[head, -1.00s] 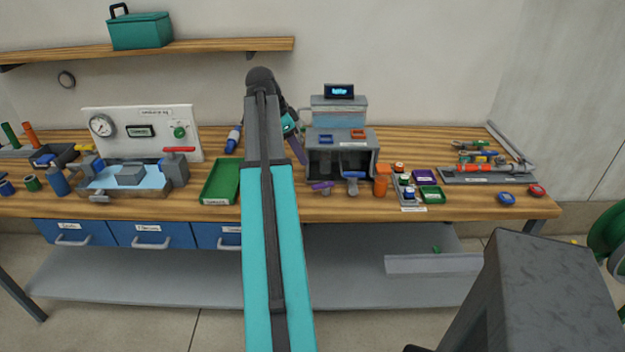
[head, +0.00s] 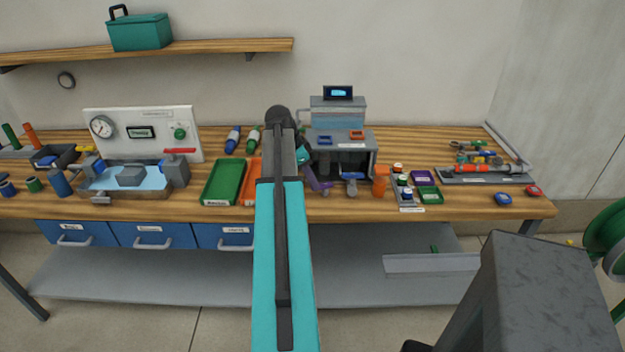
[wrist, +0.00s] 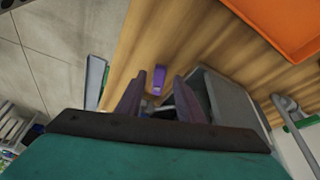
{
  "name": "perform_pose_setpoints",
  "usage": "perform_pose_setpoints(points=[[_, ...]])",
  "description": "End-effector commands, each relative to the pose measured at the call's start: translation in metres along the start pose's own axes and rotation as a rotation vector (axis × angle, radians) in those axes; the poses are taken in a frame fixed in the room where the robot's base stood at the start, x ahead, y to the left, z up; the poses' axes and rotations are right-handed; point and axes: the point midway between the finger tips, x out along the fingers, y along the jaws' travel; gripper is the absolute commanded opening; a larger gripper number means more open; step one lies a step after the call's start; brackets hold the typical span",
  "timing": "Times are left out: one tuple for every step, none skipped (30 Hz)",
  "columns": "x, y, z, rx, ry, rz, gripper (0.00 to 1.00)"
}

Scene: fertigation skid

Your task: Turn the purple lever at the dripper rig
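The dripper rig (head: 341,157) is a grey box-shaped unit at the middle back of the bench. Its purple lever (wrist: 158,80) shows in the wrist view, ahead of and between my two fingers. In the head view my gripper mostly covers that lever. My gripper (head: 317,179) is in front of the rig's lower left side, its dull purple fingers pointing down and forward. In the wrist view the fingers are spread apart with nothing held between them. I cannot tell whether either finger touches the lever.
A second lever, blue-grey (head: 350,184), sits right of the purple one. A green tray (head: 223,182) and an orange tray (head: 254,183) lie left of my arm.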

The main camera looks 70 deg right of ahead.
Motion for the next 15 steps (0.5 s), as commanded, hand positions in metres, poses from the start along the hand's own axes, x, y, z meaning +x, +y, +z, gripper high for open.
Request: perform_pose_setpoints(points=[[0.004,0.0,0.0,0.0,0.0,0.001,0.34],[0.006,0.0,0.0,0.0,0.0,0.0,0.34],[0.009,0.0,0.0,0.0,0.0,0.0,0.34],[0.011,0.0,0.0,0.0,0.0,0.0,0.34],[0.013,0.0,0.0,0.0,0.0,0.0,0.34],[0.015,0.0,0.0,-0.001,0.0,0.0,0.34],[0.016,0.0,0.001,-0.001,0.0,0.0,0.34],[0.017,0.0,0.001,-0.001,0.0,0.0,0.34],[0.018,0.0,0.001,-0.001,0.0,0.0,0.34],[0.018,0.0,0.001,-0.001,0.0,-0.001,0.34],[0.018,0.0,0.001,-0.001,0.0,-0.001,0.34],[0.019,0.0,0.001,-0.001,0.0,-0.001,0.34],[0.019,0.0,0.001,-0.001,0.0,-0.001,0.34],[0.019,0.0,0.001,-0.001,0.0,-0.001,0.34],[0.018,0.0,0.001,-0.001,0.0,-0.001,0.34]])
